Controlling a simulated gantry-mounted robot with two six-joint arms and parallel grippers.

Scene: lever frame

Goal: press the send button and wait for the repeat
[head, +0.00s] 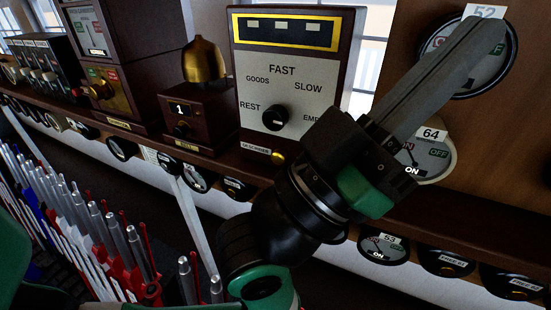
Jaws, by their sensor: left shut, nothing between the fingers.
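My left gripper (488,36) is shut and empty. Its long grey fingers point to the upper right, across the picture in front of the round dials on the right. A dark wooden instrument (342,40) stands on the shelf at the centre, with a white face reading FAST, GOODS, SLOW and REST. The face carries a black knob (275,118). A small brass button (278,157) sits at the foot of this instrument, left of my gripper and apart from it. I cannot read a send label on it. My right gripper is not in view.
A brass bell (205,62) on a wooden box stands left of the instrument. Dial 52 (490,72) and dial 64 (432,160) are on the right, partly covered by my gripper. Several levers (110,235) stand at lower left. Dial 63 (383,248) hangs below the shelf.

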